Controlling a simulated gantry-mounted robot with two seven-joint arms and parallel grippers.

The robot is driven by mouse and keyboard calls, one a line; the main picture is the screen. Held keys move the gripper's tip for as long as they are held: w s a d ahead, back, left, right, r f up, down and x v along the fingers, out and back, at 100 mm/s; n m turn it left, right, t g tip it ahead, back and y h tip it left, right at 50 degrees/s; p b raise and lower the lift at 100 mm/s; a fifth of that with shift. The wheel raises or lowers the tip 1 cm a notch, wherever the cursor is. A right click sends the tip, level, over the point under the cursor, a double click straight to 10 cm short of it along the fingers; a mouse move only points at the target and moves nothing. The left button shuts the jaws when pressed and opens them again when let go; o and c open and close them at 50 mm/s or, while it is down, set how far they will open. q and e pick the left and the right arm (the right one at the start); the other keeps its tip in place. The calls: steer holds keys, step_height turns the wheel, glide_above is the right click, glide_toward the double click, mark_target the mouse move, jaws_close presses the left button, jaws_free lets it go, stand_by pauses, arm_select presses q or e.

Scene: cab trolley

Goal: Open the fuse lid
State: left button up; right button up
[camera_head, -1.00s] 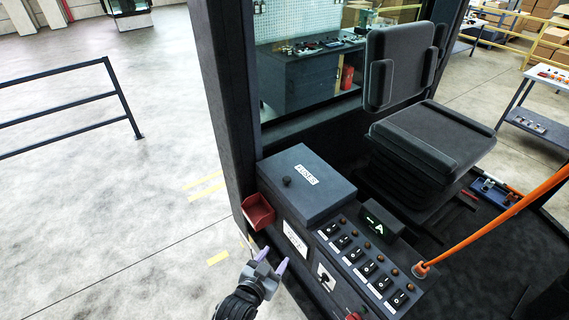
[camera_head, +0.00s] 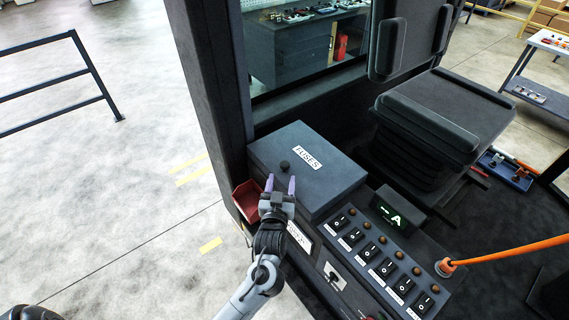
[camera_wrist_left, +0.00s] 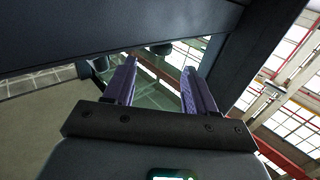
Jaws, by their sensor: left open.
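The fuse lid (camera_head: 312,176) is the dark grey top of a box labelled FUSES, and it lies closed. A small black knob (camera_head: 284,165) stands on it near its left side. My left gripper (camera_head: 281,183) is open and empty, with its purple fingertips just in front of the knob in the head view. In the left wrist view the two fingers (camera_wrist_left: 160,85) are apart with nothing between them. A dark knob-like shape (camera_wrist_left: 161,49) shows beyond the fingers there. My right gripper is not in view.
A red bin (camera_head: 246,200) hangs beside the fuse box, close to my left gripper. A switch panel (camera_head: 376,262) with several rocker switches and a lit display (camera_head: 390,214) lies to the right. An orange lever (camera_head: 507,250) and a seat (camera_head: 445,115) stand further right.

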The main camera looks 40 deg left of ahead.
mark_target(285, 164)
arm_select(q)
steer(key=p+x, duration=0.1)
steer(key=x, duration=0.7)
jaws_close()
stand_by(0.3)
